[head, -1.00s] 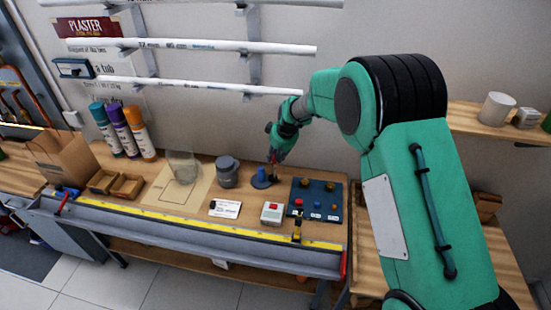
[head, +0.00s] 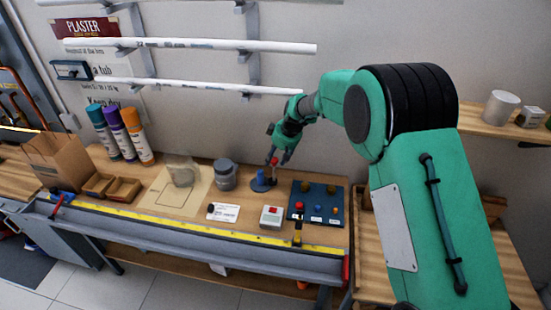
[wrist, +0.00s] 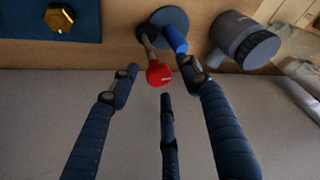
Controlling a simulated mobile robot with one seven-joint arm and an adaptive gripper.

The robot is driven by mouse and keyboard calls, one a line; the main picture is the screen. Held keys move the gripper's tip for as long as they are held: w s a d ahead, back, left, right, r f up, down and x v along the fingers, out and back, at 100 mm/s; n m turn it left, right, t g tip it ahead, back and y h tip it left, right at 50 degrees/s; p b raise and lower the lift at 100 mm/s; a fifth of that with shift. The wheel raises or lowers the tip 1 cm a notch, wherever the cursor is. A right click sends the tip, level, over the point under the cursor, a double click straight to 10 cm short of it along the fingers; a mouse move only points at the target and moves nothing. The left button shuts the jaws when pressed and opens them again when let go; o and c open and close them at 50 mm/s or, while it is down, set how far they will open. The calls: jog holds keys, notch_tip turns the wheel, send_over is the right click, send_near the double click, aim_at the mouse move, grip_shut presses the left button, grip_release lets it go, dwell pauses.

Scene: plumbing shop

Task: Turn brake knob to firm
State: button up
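In the head view the red ball (head: 274,161) and blue cylinder (head: 260,177) are near the bench's back edge. My gripper (wrist: 160,79) is open, its three dark fingers spread around the ball; I cannot tell whether any touches it. My gripper (head: 281,157) also shows over the lever in the head view. No label reading brake or firm is legible, so I cannot tell which control is the brake knob.
A blue panel (head: 308,191) with several coloured knobs lies right of the base. White pipes (head: 190,86) hang on the wall behind.

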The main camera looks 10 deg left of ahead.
jog(key=v, duration=1.2)
dwell(0.3)
jog(key=shift+r, duration=0.1)
dwell(0.3)
jog(key=s+d+r+m+t+h, duration=0.2)
jog(key=s+d+r+m, duration=0.3)
jog(key=s+d+r, duration=1.35)
jog(key=s+d+f+m, duration=0.1)
jog(key=s+d+m, duration=0.1)
jog(key=s+d, duration=0.3)
jog(key=s+d+f+m+h, duration=0.1)
jog(key=s+d, duration=0.4)
jog(key=s, duration=0.9)
jog(key=s+d+f+m+t, duration=0.1)
jog(key=s+d+m, duration=0.2)
jog(key=s, duration=0.7)
jog(key=shift+d+f+h, duration=0.2)
jog(key=shift+d+h, duration=0.2)
jog(key=shift+d, duration=0.5)
